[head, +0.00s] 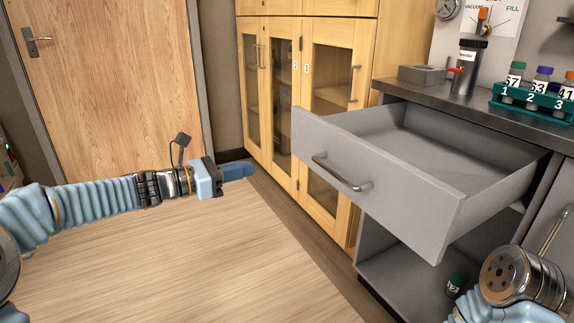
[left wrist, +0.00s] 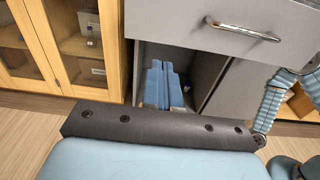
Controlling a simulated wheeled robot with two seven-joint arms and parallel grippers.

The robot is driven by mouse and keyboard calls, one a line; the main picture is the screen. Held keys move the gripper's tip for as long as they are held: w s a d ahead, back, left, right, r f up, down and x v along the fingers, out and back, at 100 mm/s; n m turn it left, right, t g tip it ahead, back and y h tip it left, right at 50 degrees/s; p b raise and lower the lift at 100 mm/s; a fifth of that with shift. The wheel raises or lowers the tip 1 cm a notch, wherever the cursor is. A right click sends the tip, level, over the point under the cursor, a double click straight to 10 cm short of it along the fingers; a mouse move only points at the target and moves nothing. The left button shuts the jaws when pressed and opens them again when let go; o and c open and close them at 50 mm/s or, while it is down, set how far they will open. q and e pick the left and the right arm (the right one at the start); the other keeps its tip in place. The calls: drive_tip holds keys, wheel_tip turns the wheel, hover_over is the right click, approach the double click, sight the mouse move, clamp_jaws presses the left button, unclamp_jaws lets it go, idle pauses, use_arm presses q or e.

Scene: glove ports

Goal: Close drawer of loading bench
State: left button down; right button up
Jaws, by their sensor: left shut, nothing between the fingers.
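The grey drawer (head: 385,195) of the loading bench (head: 420,98) is pulled well out, and its visible inside is empty. Its metal bar handle (head: 342,174) is on the front panel; the handle also shows in the left wrist view (left wrist: 243,30). My left gripper (head: 250,170) is shut and empty. It is left of the drawer front in the head view, apart from it. Its blue fingers (left wrist: 162,85) lie together in the left wrist view, below the drawer front in the picture. My right arm shows at lower right in the head view, but its gripper is not visible.
A wooden cabinet (head: 283,75) with glass doors stands left of the bench. On the bench top are a grey block (head: 421,75), a dark canister (head: 467,70) and a green rack (head: 530,98) of vials. A capped bottle (head: 456,284) sits in the open space below the drawer.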

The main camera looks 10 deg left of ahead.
use_arm(q)
drive_tip(key=r, duration=0.2)
approach(306, 146)
drive_tip(key=shift+h, duration=0.3)
drive_tip(key=x, duration=0.7)
drive_tip(key=shift+w+a+f+p, duration=0.1)
drive_tip(key=shift+a+f+p, duration=0.05)
drive_tip(key=shift+f+p, duration=0.15)
